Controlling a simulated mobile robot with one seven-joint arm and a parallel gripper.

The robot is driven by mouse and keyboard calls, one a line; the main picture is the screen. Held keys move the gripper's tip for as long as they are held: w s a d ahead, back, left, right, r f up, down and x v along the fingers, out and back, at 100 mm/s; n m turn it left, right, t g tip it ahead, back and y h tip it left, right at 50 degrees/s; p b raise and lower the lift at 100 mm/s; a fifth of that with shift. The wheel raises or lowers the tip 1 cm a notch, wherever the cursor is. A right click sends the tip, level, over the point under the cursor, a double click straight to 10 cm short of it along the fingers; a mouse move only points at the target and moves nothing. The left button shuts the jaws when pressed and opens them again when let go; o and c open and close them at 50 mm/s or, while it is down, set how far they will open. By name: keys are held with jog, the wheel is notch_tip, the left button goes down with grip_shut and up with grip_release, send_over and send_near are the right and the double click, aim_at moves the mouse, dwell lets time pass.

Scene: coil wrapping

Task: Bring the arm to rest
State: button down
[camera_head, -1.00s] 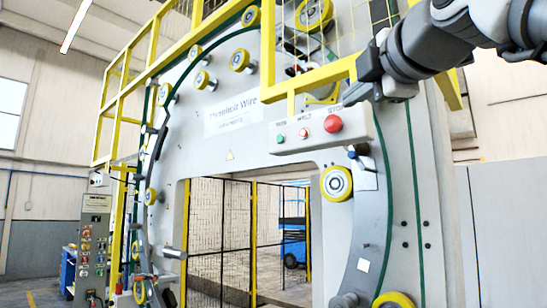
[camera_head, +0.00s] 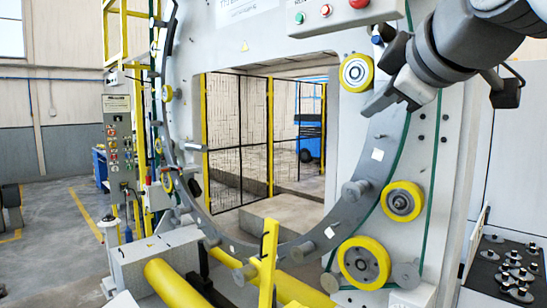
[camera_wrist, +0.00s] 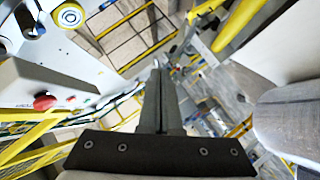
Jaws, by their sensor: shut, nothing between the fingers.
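My gripper (camera_head: 372,107) reaches in from the upper right of the head view, in front of the right side of the large grey ring of the wrapping machine (camera_head: 384,150). It points down and to the left, beneath the button panel. In the wrist view my gripper (camera_wrist: 157,72) shows as two long dark fingers lying together with nothing between them. I cannot tell how far the fingertips are from the ring.
The button panel (camera_head: 345,15) with its red button is close above my gripper. Yellow rollers (camera_head: 403,201) sit at the lower right. A control cabinet (camera_head: 120,145) stands at the left. The machine's opening shows a mesh fence (camera_head: 238,150) behind.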

jog(key=s+f+m+g, duration=0.2)
jog(key=s+f+m, duration=0.2)
jog(key=f, duration=0.8)
jog(key=s+f+m+g+h, duration=0.1)
jog(key=s+f+m+g, duration=0.2)
jog(key=f, duration=0.9)
jog(key=s+f+m+g+h, duration=0.1)
jog(key=s+f+m+g, duration=0.2)
jog(key=f, duration=1)
jog(key=s+m, duration=0.2)
jog(key=s, duration=0.2)
jog(key=shift+s+a+m, duration=0.25)
jog(key=shift+m, duration=0.05)
jog(key=shift+r, duration=0.1)
